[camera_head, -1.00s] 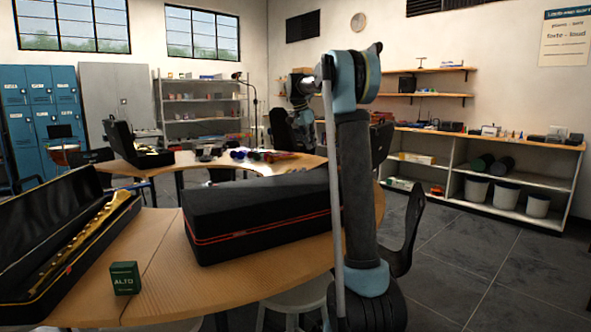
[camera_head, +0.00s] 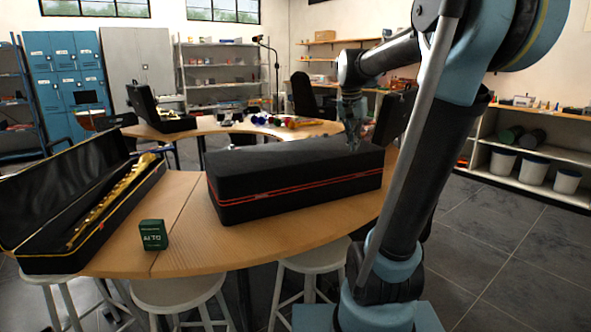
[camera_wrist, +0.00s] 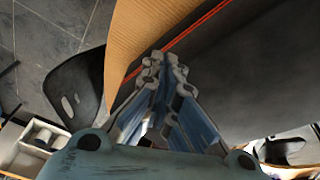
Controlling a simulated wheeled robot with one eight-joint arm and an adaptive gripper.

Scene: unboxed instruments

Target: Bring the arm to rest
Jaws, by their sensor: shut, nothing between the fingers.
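My gripper (camera_head: 352,141) hangs from my arm at the right of the head view, pointing down over the right end of the closed black case. In the wrist view my gripper (camera_wrist: 165,58) has its fingertips together with nothing between them. The black case (camera_head: 292,188) with red piping lies on the curved wooden table. Its dark top also fills the right of the wrist view (camera_wrist: 255,70). From these views I cannot tell how high the fingertips are above the case.
An open black case (camera_head: 45,200) with a brass instrument (camera_head: 115,195) lies on the table's left. A green box (camera_head: 153,235) stands near the front edge of the wooden table (camera_head: 185,225). White stools (camera_head: 312,262) stand in front. A black chair (camera_wrist: 78,85) shows in the wrist view.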

